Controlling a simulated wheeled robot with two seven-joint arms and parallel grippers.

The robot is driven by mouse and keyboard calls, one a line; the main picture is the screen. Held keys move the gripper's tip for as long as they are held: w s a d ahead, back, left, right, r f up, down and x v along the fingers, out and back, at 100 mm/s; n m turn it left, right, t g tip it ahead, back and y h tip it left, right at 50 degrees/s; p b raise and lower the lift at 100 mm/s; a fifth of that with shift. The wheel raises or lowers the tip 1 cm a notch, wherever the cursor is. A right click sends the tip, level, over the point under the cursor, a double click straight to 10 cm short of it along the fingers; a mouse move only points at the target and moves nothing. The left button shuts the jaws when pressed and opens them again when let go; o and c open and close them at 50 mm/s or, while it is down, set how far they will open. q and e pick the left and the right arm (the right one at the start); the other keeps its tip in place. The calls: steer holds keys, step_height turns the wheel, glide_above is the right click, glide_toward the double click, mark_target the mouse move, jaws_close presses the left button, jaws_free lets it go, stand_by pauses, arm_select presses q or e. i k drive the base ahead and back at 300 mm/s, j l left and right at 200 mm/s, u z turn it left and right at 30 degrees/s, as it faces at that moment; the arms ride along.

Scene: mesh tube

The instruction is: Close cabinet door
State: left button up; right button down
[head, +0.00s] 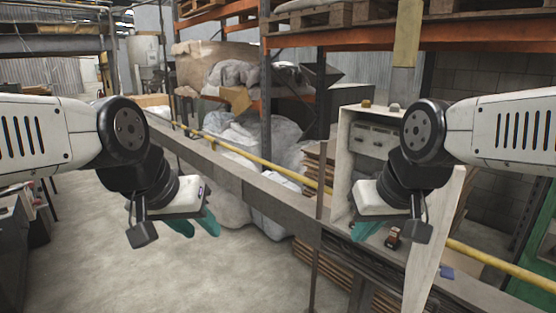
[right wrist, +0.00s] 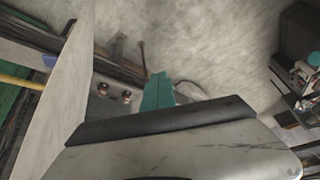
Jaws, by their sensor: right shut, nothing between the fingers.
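An off-white cabinet (head: 340,165) stands on the beam at the right of the head view. Its pale door (head: 436,242) is open and swung out toward me. The door (right wrist: 58,95) also fills the left part of the right wrist view. My right gripper (head: 365,231) is in front of the cabinet opening, left of the door's inner face. Its teal fingers (right wrist: 158,92) are together and empty, apart from the door. My left gripper (head: 196,226) hangs well left of the cabinet, with its teal fingers apart and nothing between them. My right arm hides part of the cabinet interior and door.
A small dark-and-red item (head: 393,238) sits low by the cabinet opening. Small objects (head: 367,103) stand on the cabinet top. A yellow pipe (head: 270,165) runs along the long beam. Orange racking with wrapped goods (head: 235,75) stands behind. The concrete floor (head: 190,275) at left is clear.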

mark_target(423, 261)
steer(key=l+z, duration=0.25)
steer(key=i+l+z, duration=0.1)
steer(key=l+z, duration=0.2)
steer(key=l, duration=0.35)
steer(key=i+l, duration=0.15)
steer(key=l, duration=0.15)
steer(key=k+j+z, duration=0.15)
steer(key=z, duration=0.2)
steer(key=k+j+z, duration=0.1)
steer(key=z, duration=0.2)
steer(key=k+j+z, duration=0.1)
steer(key=k+z, duration=0.25)
steer(key=i, duration=0.1)
